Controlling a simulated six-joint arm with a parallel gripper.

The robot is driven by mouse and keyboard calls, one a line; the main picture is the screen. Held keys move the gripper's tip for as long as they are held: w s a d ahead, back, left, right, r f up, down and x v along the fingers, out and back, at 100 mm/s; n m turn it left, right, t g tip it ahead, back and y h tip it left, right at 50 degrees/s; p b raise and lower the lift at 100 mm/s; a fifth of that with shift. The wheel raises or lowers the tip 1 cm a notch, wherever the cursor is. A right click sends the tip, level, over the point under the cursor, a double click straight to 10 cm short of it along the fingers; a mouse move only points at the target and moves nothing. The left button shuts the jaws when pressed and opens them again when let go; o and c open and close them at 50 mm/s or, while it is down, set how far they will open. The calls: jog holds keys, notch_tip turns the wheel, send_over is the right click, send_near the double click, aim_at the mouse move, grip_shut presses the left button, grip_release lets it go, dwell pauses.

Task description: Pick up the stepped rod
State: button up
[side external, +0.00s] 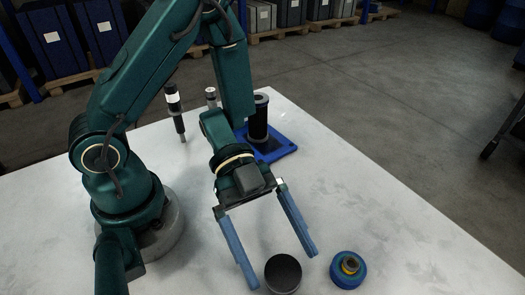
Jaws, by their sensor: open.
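A dark upright rod (175,112) with a light band and a narrower lower part stands on the table behind my arm; it looks like the stepped rod. A second slim upright piece (211,97) with a silvery top stands to its right, its lower part hidden by my arm. My gripper (282,270) points toward the front of the table, well away from both. Its two blue fingers are wide apart with nothing held between them. A short black cylinder (283,274) shows near the fingertips; I cannot tell its exact depth relative to them.
A blue round part with a brass-coloured centre (348,269) lies right of the black cylinder. A tall dark cylinder (258,120) stands on a blue base (282,150) behind my gripper. The white table (390,215) is clear on the right. Shelving and pallets stand beyond.

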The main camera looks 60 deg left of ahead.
aim_at(292, 292)
notch_tip(292, 292, down, 2)
jog(key=shift+f, duration=0.25)
jog(key=shift+x, duration=2.55)
jog(key=shift+r, duration=0.1)
grip_shut()
